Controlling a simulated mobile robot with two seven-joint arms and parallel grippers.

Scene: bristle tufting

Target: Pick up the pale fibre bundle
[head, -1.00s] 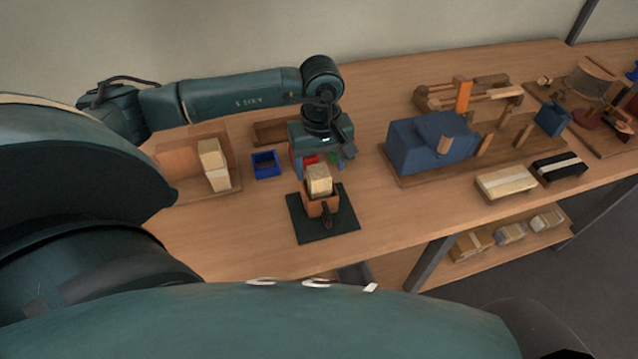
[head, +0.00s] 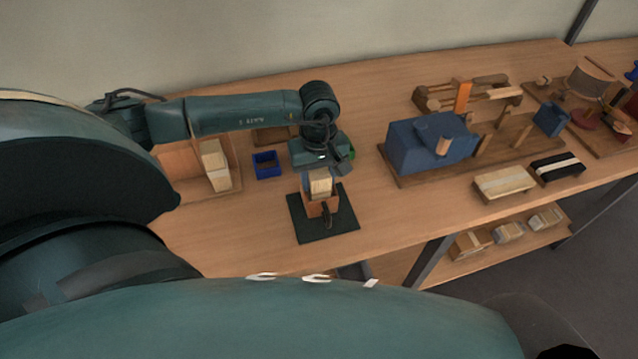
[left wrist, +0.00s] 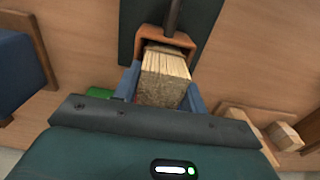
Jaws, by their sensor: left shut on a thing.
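A pale fibre bundle (head: 320,187) stands upright in an orange-brown holder (head: 313,208) on a dark mat (head: 343,220). The left wrist view shows the bundle's strands (left wrist: 163,72) from above, with the holder's rim (left wrist: 165,40) around its far end. My left gripper (head: 320,176) points down over the holder and is shut on the bundle, one blue finger on each side in the left wrist view. The bundle's lower end is hidden in the holder. My right gripper is not in view.
A small blue bin (head: 266,165) and an open wooden box (head: 190,191) with another pale bundle (head: 215,165) stand to the left. A blue block device (head: 420,148) on a board stands to the right, with a pale banded bundle (head: 503,182) and a black one (head: 558,167) in front.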

